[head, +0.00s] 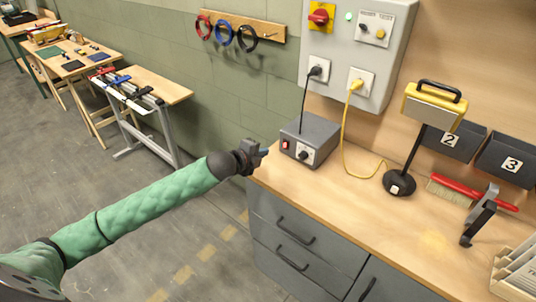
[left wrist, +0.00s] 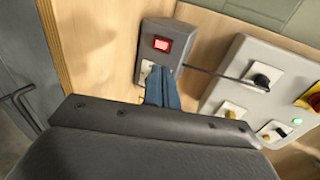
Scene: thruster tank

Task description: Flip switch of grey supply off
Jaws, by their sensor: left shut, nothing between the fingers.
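The grey supply (head: 310,140) is a grey box on the left part of the wooden workbench, under the wall cabinet. Its front has a lit red switch (head: 285,144) and a black knob (head: 304,154). In the left wrist view the supply (left wrist: 156,27) shows its red switch (left wrist: 162,44) glowing. My left gripper (head: 264,152) is shut and empty, just left of the supply's front. In the left wrist view its fingertips (left wrist: 163,72) are below the switch and cover part of the front panel. Contact cannot be told. My right gripper is not in view.
A grey wall cabinet (head: 345,50) holds a red rotary switch (head: 319,16) and sockets with a black and a yellow plug. A yellow work lamp (head: 433,106), a red brush (head: 475,191) and a clamp (head: 480,214) stand or lie to the right. Bench front is clear.

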